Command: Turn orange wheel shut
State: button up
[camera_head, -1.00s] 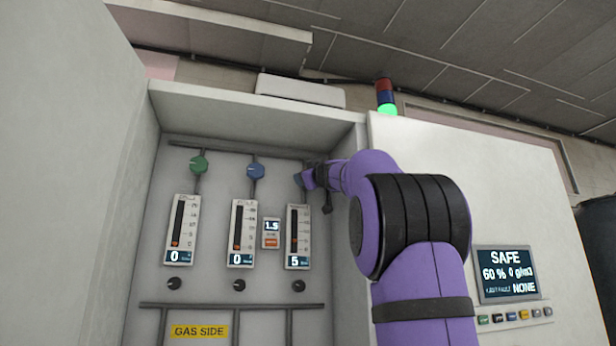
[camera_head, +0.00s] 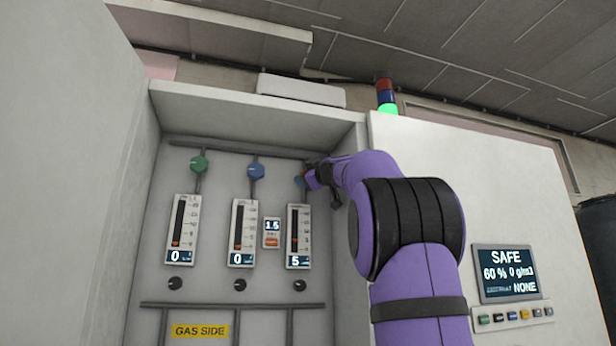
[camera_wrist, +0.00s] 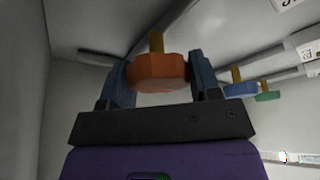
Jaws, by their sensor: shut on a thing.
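The orange wheel (camera_wrist: 158,72) is a faceted knob on a short brass-coloured stem in the wrist view. My gripper (camera_wrist: 161,76) has one blue-grey finger on each side of it and is shut on it. In the head view my gripper (camera_head: 306,179) is at the top right of the recessed panel, above the right-hand flow meter (camera_head: 298,237). There the wheel is mostly hidden by my gripper. That meter's display reads 5.
A green wheel (camera_head: 199,164) and a blue wheel (camera_head: 256,171) sit to the left, above meters reading 0. The cabinet's side wall (camera_head: 348,130) is close to my wrist on the right. A screen (camera_head: 507,273) reads SAFE, and the beacon (camera_head: 387,108) glows green.

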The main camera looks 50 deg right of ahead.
jog(key=o, duration=0.8)
jog(key=shift+o, duration=0.2)
jog(key=shift+a+r, duration=0.1)
jog(key=shift+r, duration=1.7)
jog(key=s+a+r, duration=0.1)
jog(key=s+a, duration=0.7)
jog(key=s, duration=0.5)
jog(key=shift+s+r, duration=0.2)
jog(key=shift+s, duration=0.15)
jog(key=shift+o, duration=0.2)
jog(key=shift+a, duration=0.1)
